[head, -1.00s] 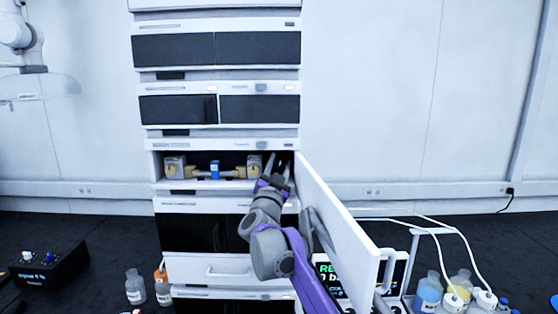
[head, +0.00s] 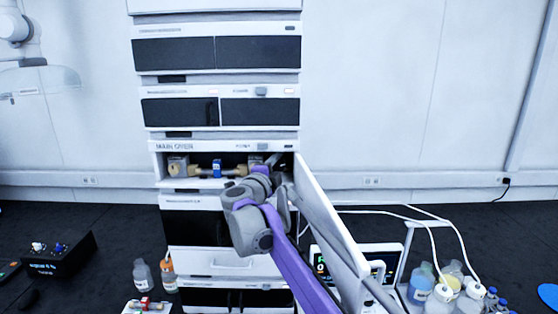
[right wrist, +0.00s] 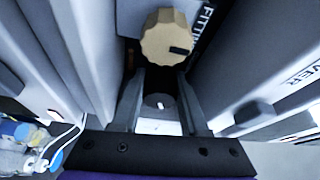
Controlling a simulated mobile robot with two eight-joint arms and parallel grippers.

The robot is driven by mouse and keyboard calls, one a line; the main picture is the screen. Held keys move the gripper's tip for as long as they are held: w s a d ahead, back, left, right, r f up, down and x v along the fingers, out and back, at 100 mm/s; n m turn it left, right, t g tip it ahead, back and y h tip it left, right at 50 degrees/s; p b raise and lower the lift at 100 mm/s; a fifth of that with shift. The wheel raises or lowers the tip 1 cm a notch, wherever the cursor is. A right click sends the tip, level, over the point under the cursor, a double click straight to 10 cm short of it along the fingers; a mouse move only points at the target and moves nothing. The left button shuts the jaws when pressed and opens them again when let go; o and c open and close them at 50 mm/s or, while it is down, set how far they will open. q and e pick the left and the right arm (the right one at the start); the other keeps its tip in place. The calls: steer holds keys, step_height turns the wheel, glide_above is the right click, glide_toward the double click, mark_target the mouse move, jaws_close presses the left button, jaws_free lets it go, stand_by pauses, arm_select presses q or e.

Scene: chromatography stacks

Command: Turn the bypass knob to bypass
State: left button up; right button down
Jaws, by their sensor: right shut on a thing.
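My right gripper (head: 270,163) reaches into the right end of the open oven compartment (head: 157,160) in the stack. In the head view the gripper and arm hide the knob. My left gripper is not in view.
The white oven door (head: 322,212) stands open just right of my right arm. Inside are tan fittings (head: 178,167) and a blue piece (head: 217,168). A black box (head: 58,258) and bottles (head: 143,275) stand left; tubed bottles (head: 440,295) and a display stand right.

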steer(key=shift+r+m+g, duration=0.15)
steer(key=shift+m+g, duration=0.25)
steer(key=shift+m, duration=0.7)
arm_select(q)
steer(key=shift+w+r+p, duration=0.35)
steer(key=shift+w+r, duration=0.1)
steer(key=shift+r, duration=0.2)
arm_select(e)
steer(key=shift+m+g+y, duration=0.3)
steer(key=shift+m, duration=0.6)
steer(key=c, duration=0.7)
jaws_free()
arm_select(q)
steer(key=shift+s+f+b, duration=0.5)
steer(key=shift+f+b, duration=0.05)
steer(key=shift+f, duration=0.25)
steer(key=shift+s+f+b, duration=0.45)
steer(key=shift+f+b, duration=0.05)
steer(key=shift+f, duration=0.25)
arm_select(e)
steer(key=f+v, duration=0.1)
steer(key=v, duration=0.9)
steer(key=shift+s+r, duration=0.4)
steer(key=shift+r, duration=0.15)
steer(key=shift+a, duration=0.15)
